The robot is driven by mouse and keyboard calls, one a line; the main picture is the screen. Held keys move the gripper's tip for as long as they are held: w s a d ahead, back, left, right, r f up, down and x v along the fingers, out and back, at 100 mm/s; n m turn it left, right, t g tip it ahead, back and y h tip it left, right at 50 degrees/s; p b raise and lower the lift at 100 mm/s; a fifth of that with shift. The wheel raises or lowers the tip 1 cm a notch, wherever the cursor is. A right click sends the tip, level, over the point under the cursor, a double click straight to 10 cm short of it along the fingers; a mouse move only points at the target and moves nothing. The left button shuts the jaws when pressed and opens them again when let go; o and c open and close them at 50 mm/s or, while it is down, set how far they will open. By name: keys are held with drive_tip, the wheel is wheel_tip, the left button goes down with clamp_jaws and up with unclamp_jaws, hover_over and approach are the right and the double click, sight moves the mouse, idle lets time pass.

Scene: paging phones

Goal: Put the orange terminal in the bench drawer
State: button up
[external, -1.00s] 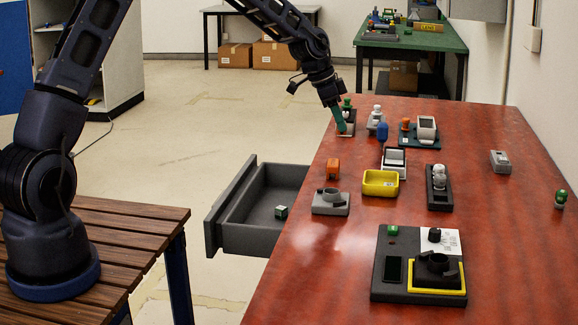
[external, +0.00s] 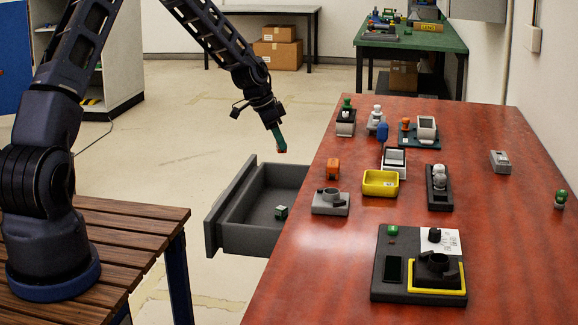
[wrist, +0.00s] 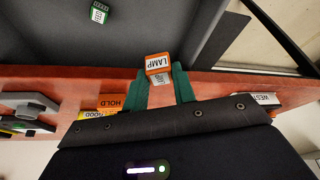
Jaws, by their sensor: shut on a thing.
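My gripper (external: 279,138) has green fingers and is shut on a small orange block with a white LAMP label (wrist: 158,62). In the external view the block (external: 282,151) shows only as a small orange-red bit at the fingertips. It hangs in the air left of the table's edge, above the far end of the grey bench drawer (external: 232,205). The drawer is pulled open. A small green and white block (external: 281,212) lies inside it, also visible in the wrist view (wrist: 99,12). A second orange block (external: 333,168) stands on the table by the edge.
The red-brown table (external: 500,210) holds a grey fixture (external: 330,203), a yellow bin (external: 380,183), a white-topped device (external: 394,162) and a dark station (external: 390,290). Several holders stand at its far end. Most of the drawer floor is bare.

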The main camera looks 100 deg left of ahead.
wheel_tip(320, 180, down, 15)
drive_tip(key=shift+f, duration=0.1)
idle(0.5)
drive_tip(key=shift+f, duration=0.1)
drive_tip(key=o, duration=0.9)
drive_tip(key=shift+o, duration=0.2)
drive_tip(key=v, duration=1.2)
